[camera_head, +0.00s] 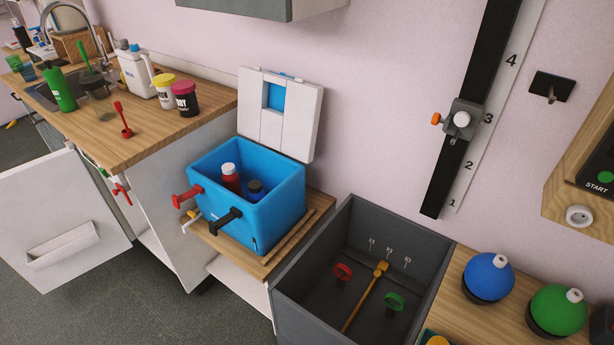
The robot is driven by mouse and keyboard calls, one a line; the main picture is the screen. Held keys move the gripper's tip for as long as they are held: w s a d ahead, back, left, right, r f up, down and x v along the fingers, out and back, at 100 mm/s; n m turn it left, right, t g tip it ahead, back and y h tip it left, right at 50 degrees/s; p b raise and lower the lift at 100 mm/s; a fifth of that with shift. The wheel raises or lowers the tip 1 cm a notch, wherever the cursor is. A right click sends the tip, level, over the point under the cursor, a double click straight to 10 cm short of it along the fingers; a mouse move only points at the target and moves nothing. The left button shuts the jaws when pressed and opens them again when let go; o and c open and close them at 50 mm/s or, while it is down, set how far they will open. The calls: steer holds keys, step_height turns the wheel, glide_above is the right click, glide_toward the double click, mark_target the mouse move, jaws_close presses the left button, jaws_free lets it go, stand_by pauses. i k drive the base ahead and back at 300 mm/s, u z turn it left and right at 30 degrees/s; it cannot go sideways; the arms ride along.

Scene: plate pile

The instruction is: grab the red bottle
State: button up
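The red bottle (232,184) has a white cap and stands upright inside an open blue box (282,205). Only its upper part shows; the box's front wall hides the rest. A dark blue bottle (254,194) with a black cap stands just to its right in the same box. The box's white lid (295,125) is raised at the back, by the wall. My gripper is not in view, so I cannot see what it holds.
A red handle (187,197) and a black handle (226,221) stick out from the box's front. A dark grey bin (415,215) stands to the right. The counter (150,140) with cups and jars is at left. An open white door (60,215) juts out at lower left.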

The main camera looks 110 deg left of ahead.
mark_target(232, 182)
steer(key=z, duration=0.3)
steer(key=k, duration=0.2)
steer(key=u, duration=3.5)
steer(key=k, duration=0.3)
steer(key=u, duration=1.45)
